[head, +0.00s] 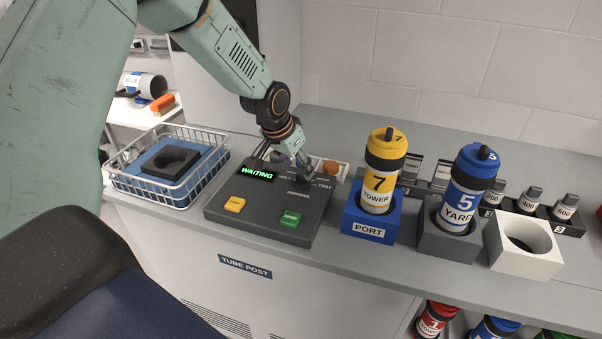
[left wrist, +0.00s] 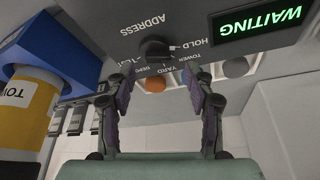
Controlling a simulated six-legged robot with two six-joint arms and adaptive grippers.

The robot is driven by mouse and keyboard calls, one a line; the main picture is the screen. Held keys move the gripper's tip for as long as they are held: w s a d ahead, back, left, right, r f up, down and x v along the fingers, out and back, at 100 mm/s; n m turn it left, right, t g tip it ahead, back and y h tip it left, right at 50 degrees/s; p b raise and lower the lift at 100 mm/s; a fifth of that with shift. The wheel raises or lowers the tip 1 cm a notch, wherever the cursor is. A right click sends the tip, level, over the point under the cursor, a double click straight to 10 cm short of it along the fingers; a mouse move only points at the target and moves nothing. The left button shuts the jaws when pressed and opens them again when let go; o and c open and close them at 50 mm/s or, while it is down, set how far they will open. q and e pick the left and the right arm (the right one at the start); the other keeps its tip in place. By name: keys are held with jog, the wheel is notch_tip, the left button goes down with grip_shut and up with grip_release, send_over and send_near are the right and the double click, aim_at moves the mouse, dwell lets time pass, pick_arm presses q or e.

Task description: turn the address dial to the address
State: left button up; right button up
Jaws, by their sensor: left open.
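The address dial is a black knob on the dark grey control panel (head: 262,213), whose screen reads WAITING. In the left wrist view the dial (left wrist: 153,51) shows upside down, with HOLD, TOWER, YARD and TEST among its labels. A pale mark on its right side seems to face HOLD. My left gripper (head: 302,174) is over the dial end of the panel, pointing down and partly covering the dial. In the left wrist view its open fingers (left wrist: 157,77) are spread to either side of the dial, with nothing between them. I cannot tell contact. My right gripper is not in view.
The yellow TOWER carrier (head: 379,187) stands in the blue PORT block (head: 370,224), right of the panel. The blue YARD carrier (head: 458,204) stands in a grey block beside an empty white block (head: 524,245). A wire basket (head: 152,197) is on the left.

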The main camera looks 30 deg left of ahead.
aim_at(303, 181)
pick_arm(q)
jog(key=shift+b+x, duration=0.3)
jog(key=shift+x, duration=0.9)
jog(key=shift+w+d+f, duration=0.1)
jog(key=shift+d, duration=0.2)
